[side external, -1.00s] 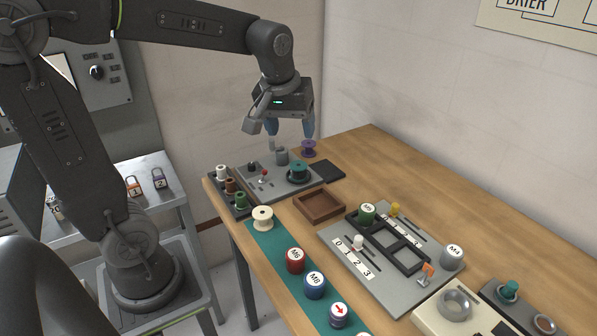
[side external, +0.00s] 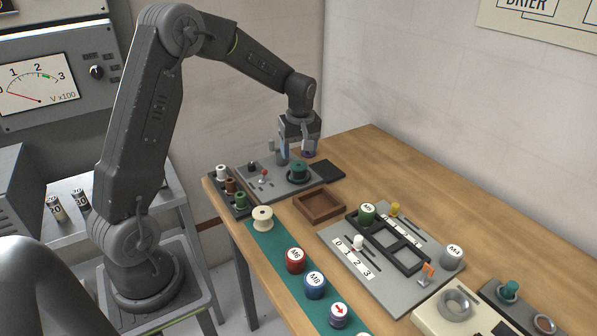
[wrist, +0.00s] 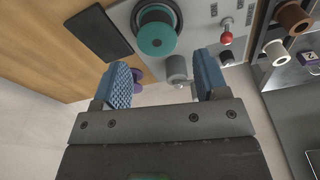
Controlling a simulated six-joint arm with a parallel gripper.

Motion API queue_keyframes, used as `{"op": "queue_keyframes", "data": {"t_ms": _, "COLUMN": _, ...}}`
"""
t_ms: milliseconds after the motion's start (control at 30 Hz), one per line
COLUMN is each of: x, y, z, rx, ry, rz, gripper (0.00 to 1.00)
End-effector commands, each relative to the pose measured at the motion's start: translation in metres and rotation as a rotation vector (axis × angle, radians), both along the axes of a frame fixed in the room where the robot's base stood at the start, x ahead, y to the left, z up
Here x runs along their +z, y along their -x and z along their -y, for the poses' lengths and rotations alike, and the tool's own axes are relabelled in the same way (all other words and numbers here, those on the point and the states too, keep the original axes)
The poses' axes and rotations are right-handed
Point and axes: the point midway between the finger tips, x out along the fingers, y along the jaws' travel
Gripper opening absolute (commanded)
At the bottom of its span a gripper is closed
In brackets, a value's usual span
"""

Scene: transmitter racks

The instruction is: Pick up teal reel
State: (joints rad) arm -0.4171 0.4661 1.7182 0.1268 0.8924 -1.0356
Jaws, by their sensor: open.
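The teal reel (side external: 298,171) stands upright in a dark round seat on a grey panel (side external: 270,184) at the far left end of the wooden table. In the wrist view the teal reel (wrist: 157,36) is seen from above, beyond my fingertips and a little left of centre. My gripper (side external: 296,153) is open and empty, low behind the reel in the side view and apart from it. In the wrist view my gripper (wrist: 163,78) shows two blue fingers spread apart, with a grey cylinder (wrist: 176,67) between their lines.
A purple reel (wrist: 137,76) shows beside the left finger. A red-knobbed lever (wrist: 227,38) is near the teal reel. A black pad (side external: 329,170) lies right of the panel, a wooden tray (side external: 319,212) in front. A rack of small spools (side external: 240,210) stands left.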

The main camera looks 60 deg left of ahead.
Motion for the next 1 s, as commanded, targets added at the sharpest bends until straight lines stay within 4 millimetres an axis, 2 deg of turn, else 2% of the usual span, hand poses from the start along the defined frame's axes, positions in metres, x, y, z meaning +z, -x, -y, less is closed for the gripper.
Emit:
{"op": "queue_keyframes", "data": {"t_ms": 267, "x": -0.022, "y": -0.001, "z": -0.003, "rx": -0.001, "ry": 0.001, "rz": -0.002, "gripper": 0.67}}
{"op": "queue_keyframes", "data": {"t_ms": 500, "x": -0.056, "y": -0.005, "z": -0.008, "rx": -0.001, "ry": 0.001, "rz": -0.002, "gripper": 0.67}}
{"op": "queue_keyframes", "data": {"t_ms": 600, "x": -0.063, "y": -0.006, "z": -0.009, "rx": -0.001, "ry": 0.0, "rz": 0.0, "gripper": 0.67}}
{"op": "queue_keyframes", "data": {"t_ms": 867, "x": -0.064, "y": -0.006, "z": -0.009, "rx": -0.002, "ry": -0.001, "rz": 0.001, "gripper": 0.66}}
{"op": "queue_keyframes", "data": {"t_ms": 1000, "x": -0.064, "y": -0.006, "z": -0.009, "rx": -0.002, "ry": -0.001, "rz": 0.001, "gripper": 0.53}}
